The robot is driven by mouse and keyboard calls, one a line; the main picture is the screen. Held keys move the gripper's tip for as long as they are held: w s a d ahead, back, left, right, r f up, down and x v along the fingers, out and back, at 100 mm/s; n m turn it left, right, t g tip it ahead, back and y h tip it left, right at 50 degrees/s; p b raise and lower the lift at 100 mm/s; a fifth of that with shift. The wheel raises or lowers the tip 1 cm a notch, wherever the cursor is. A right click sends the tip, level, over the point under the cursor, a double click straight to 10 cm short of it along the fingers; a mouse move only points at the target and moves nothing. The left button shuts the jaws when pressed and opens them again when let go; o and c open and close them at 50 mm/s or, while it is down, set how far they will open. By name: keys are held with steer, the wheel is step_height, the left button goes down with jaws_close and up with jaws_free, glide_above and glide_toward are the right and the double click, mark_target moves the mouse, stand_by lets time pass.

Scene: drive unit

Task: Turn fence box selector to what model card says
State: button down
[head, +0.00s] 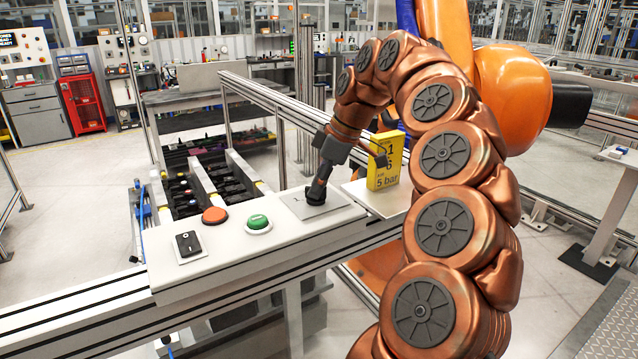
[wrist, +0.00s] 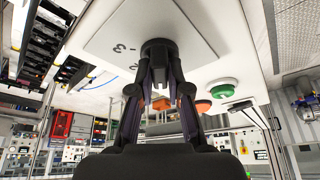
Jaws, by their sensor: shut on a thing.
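The fence box (head: 265,240) is a long pale panel on the rail. Its black selector knob (head: 315,194) stands on a grey square plate (head: 338,207) at the panel's right end. In the wrist view the knob (wrist: 159,50) sits between my fingertips, and the numerals 2 and 3 show on the plate (wrist: 115,35). My gripper (head: 318,182) is shut on the knob; it also shows in the wrist view (wrist: 159,72). The knob's pointer cannot be made out.
An orange robot arm (head: 515,95) stands behind. A metal rail (head: 290,105) runs behind the panel.

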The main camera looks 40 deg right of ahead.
stand_by(0.3)
steer(key=c, duration=1.1)
jaws_free()
steer(key=shift+v, duration=0.8)
steer(key=shift+s+d+r, duration=0.2)
steer(key=shift+d+r, duration=0.05)
steer(key=shift+r, duration=0.15)
steer(key=shift+s+d+r, duration=0.2)
steer(key=shift+s+r, duration=0.05)
steer(key=shift+r, duration=0.1)
steer(key=shift+s+d+f, duration=0.1)
steer(key=shift+s+d, duration=3.75)
steer(key=shift+d, duration=0.1)
